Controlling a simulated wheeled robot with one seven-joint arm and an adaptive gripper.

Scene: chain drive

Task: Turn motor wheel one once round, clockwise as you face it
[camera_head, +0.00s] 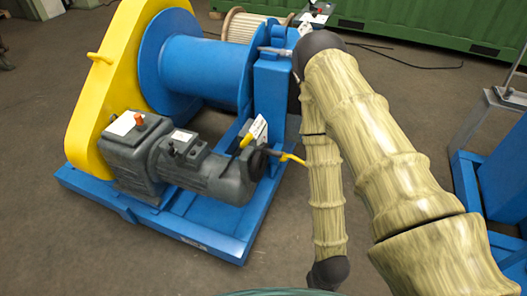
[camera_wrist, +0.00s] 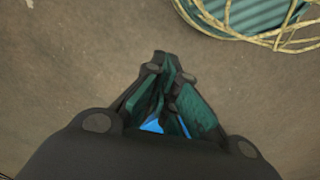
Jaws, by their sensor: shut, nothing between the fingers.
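The winch's grey motor (camera_head: 205,170) lies along the front of the blue frame in the head view. A small dark wheel (camera_head: 259,164) sits at the motor's right end, seen nearly edge-on. A yellow handle (camera_head: 291,158) sticks out to the right beside it. I cannot read whether a tag names this wheel. My gripper (camera_wrist: 165,72) shows in the wrist view, its dark and green fingers shut and empty over bare floor. It is apart from the wheel, which the wrist view does not show. The head view does not show my fingers.
A yellow guard (camera_head: 112,75) and a blue drum (camera_head: 205,65) stand behind the motor. A white tag (camera_head: 259,128) is above the wheel. Another blue frame (camera_head: 465,165) stands at right. Floor (camera_head: 290,225) is clear in front of the wheel. A green container (camera_head: 440,22) is at the back.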

